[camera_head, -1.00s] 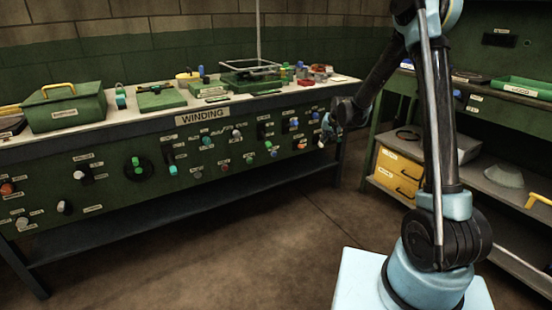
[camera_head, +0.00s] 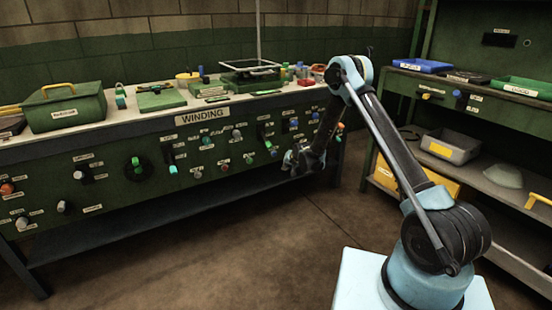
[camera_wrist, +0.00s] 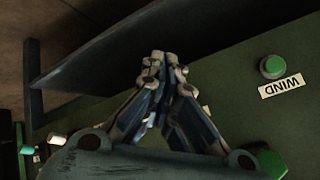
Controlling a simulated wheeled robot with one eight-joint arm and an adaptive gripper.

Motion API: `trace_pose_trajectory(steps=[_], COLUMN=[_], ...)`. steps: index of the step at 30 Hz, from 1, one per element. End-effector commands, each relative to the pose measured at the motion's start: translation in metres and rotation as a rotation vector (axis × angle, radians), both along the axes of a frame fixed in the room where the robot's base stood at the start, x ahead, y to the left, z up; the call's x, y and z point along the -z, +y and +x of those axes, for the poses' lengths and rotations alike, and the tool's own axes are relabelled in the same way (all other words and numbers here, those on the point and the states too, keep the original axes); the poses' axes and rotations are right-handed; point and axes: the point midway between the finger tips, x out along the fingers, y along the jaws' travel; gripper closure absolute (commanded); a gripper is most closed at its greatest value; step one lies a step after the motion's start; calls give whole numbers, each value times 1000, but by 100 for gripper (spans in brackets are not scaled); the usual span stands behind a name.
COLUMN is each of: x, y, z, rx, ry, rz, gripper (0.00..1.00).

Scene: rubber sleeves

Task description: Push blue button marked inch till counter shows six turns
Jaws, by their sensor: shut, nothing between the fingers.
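My gripper (camera_head: 290,160) is shut and empty, low in front of the right part of the green WINDING panel (camera_head: 100,180). Its closed fingertips (camera_wrist: 155,60) show in the wrist view, apart from any button. Two blue controls, one left (camera_head: 294,123) and one right (camera_head: 315,116), sit on the panel above my gripper in the head view. Their labels are too small to read, so I cannot tell which is marked inch. In the wrist view a green button (camera_wrist: 272,67) sits beside a label reading WIND (camera_wrist: 282,86). I cannot make out a turn counter.
Several knobs and switches cover the panel, including a green knob (camera_head: 137,165). A dark lower shelf (camera_head: 150,215) runs below it. A shelf unit with a blue tray (camera_head: 420,65), a green tray (camera_head: 522,87) and a grey bin (camera_head: 450,148) stands right. Floor before the bench is clear.

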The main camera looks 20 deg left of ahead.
Motion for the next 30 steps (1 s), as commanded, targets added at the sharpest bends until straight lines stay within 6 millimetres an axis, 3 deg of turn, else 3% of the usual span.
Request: trace_pose_trajectory(steps=[14, 30], x=[1, 1], y=[4, 49], z=[3, 42], rx=[0, 0], ry=[0, 0], rz=[0, 0], gripper=[100, 100])
